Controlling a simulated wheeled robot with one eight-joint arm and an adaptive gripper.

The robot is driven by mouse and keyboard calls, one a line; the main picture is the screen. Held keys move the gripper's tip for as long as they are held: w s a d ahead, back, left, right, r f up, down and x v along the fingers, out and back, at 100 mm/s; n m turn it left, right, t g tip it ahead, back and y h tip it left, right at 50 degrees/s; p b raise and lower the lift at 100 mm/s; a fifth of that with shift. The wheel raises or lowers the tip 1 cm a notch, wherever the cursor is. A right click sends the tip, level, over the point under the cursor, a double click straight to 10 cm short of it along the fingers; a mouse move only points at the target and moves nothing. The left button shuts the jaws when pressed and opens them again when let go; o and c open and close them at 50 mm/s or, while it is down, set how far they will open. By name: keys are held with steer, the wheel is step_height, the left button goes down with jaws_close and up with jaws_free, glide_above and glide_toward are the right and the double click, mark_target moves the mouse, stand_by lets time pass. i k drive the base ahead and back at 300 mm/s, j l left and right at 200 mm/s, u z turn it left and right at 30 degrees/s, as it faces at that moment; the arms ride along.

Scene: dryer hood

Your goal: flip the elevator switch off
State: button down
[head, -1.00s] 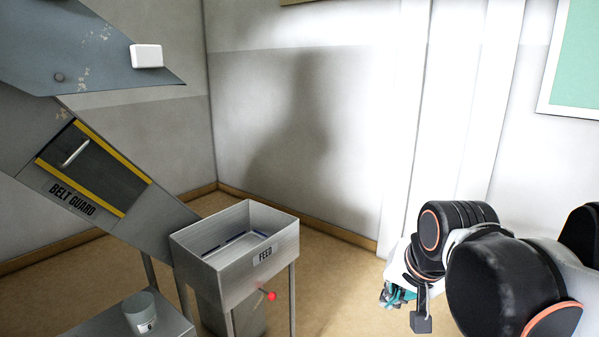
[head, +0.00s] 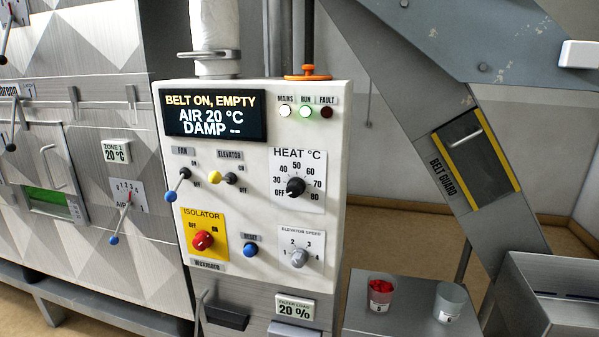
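The elevator switch (head: 222,178) is on the upper middle of the white control panel (head: 260,230) in the head view. It is a short lever with a yellow ball tip and a dark base. Its ON mark is above and its OFF mark below, at the right of the lever. The lever sticks out to the left, about level, higher than the drooping fan lever. The display (head: 215,115) reads "BELT ON, EMPTY". My gripper is not in view now.
The blue-tipped fan lever (head: 176,187) is close at the left of the elevator switch. The red isolator knob (head: 203,240), blue reset button (head: 250,249) and heat dial (head: 296,187) are nearby. Two cups, one with red contents (head: 380,291) and one clear (head: 449,301), stand at lower right.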

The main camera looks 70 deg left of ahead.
mark_target(215, 177)
steer(key=u, duration=2.85)
steer(key=i+l, duration=0.1)
steer(key=i, duration=0.2)
steer(key=i+l+u, duration=0.1)
steer(key=i, duration=0.2)
